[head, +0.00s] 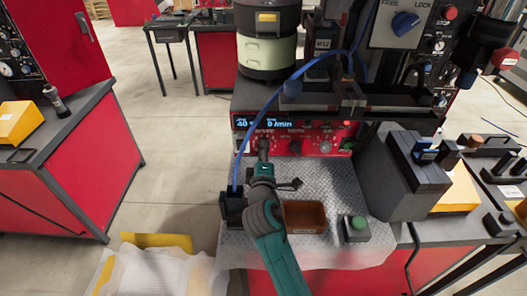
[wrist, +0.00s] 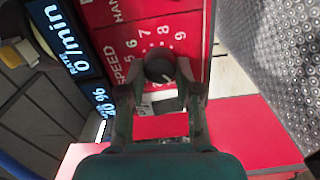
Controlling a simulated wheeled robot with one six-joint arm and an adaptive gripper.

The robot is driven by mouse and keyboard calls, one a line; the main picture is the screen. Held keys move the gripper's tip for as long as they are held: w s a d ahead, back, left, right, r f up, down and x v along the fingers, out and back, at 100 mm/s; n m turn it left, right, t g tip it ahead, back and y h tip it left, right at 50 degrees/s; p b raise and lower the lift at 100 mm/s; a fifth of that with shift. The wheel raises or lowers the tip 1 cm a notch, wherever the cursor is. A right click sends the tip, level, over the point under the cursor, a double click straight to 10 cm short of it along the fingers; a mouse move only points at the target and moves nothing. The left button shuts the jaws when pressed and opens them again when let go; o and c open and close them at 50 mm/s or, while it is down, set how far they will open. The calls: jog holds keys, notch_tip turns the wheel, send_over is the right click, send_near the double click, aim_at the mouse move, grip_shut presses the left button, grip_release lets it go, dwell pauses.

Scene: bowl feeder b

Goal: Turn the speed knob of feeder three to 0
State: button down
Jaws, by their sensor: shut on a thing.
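The speed knob (wrist: 160,68) is a dark round knob on a red panel (wrist: 120,15) in the wrist view. White scale digits and the word SPEED show around it. A small light mark shows on its lower right side, but its exact setting is unclear. My gripper (wrist: 160,94) has a finger on each side of the knob and is shut on it. In the head view my gripper (head: 263,150) reaches the left part of the panel and hides this knob. The display (head: 265,123) above has blue-white digits; it also shows in the wrist view (wrist: 72,45), with "0/min" readable.
A dark knob (head: 296,146) and a grey knob (head: 325,146) sit right of my gripper. A blue hose (head: 262,100) arches close by. Grey blocks (head: 400,180) stand at right.

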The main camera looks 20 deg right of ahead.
jog(key=shift+n, duration=0.6)
jog(key=c, duration=0.8)
grip_release()
jog(key=v, duration=1.2)
